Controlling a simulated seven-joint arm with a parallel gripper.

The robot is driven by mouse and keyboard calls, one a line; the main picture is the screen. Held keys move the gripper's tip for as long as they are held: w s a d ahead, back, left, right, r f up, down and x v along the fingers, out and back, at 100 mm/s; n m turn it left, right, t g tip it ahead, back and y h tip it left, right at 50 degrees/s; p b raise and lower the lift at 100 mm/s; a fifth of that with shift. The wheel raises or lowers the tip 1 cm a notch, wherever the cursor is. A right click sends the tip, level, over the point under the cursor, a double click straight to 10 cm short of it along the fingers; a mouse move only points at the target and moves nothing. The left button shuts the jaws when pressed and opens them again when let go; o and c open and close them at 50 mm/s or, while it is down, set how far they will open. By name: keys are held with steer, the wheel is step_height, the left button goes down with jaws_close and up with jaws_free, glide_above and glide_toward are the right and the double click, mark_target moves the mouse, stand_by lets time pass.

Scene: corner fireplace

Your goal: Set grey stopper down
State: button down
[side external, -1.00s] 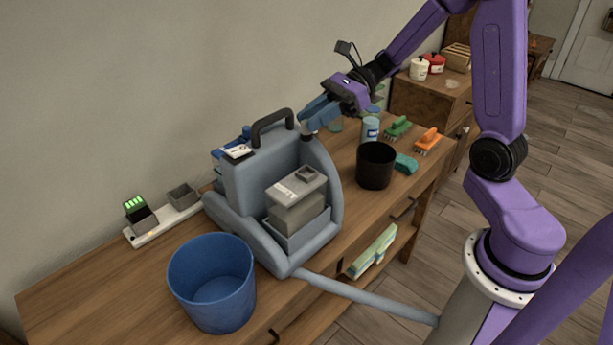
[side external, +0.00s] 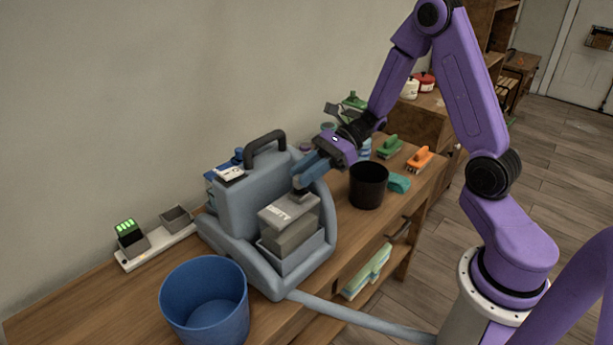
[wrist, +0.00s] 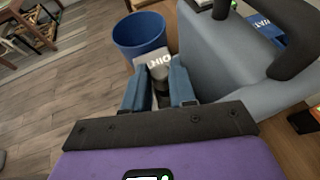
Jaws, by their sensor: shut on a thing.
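The grey stopper (side external: 299,196) is small and mostly hidden by my fingers in the side view. It also shows as a dark grey round piece in the wrist view (wrist: 159,73). My gripper (side external: 300,182) is shut on it, fingers pointing down and left. The stopper is over the top of the grey tank (side external: 290,235), near where its collar was seen earlier. I cannot tell whether it touches the tank.
A blue bucket (side external: 205,300) stands at the front left. A black cup (side external: 368,185), a teal sponge (side external: 398,183) and green and orange brushes (side external: 421,158) are to the right. The machine's black handle (side external: 265,140) rises behind the tank. A hose (side external: 350,318) runs off to the right.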

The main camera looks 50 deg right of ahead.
steer(key=shift+f, duration=0.7)
steer(key=shift+f, duration=0.2)
steer(key=c, duration=0.9)
jaws_free()
